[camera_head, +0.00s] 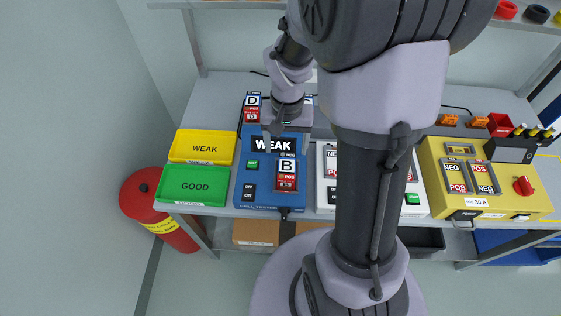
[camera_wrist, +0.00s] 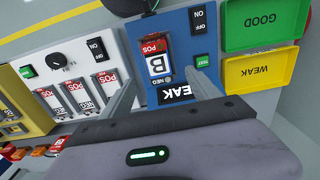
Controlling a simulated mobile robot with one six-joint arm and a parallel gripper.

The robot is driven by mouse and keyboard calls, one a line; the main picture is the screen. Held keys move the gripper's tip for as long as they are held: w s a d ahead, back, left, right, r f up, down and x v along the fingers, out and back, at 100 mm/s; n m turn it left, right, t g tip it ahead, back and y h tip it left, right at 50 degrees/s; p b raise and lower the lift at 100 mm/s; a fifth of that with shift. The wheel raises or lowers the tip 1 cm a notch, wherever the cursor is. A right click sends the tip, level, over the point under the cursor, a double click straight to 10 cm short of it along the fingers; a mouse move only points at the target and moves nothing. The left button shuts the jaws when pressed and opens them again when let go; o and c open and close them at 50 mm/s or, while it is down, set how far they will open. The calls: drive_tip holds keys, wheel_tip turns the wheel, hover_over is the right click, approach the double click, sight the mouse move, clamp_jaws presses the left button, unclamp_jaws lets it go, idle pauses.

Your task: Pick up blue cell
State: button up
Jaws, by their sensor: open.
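A cell marked B (camera_head: 286,176), with a red POS end, sits in the slot of the blue cell tester (camera_head: 245,192). It also shows in the wrist view (camera_wrist: 157,62). The tester's display (camera_head: 273,145) reads WEAK. A second cell marked D (camera_head: 251,107), with a blue end and a red POS end, lies behind the tester at its left. Which one the task calls the blue cell I cannot tell for sure. My gripper (camera_wrist: 166,84) is open and empty. In the wrist view its fingers spread to either side of the B cell, apparently above the tester.
A yellow WEAK tray (camera_head: 203,147) and a green GOOD tray (camera_head: 194,184) stand left of the tester. A white device (camera_head: 324,200) with several cells is to its right, partly hidden by my arm. A yellow device (camera_head: 482,207) stands further right. A red extinguisher (camera_head: 150,205) is on the floor.

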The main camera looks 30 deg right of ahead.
sight(287, 165)
wheel_tip(287, 165, down, 11)
drive_tip(key=b, duration=0.4)
drive_tip(key=shift+s+d+r, duration=0.1)
drive_tip(key=shift+d, duration=0.05)
drive_tip(key=shift+r, duration=0.15)
drive_tip(key=shift+c, duration=0.9)
clamp_jaws()
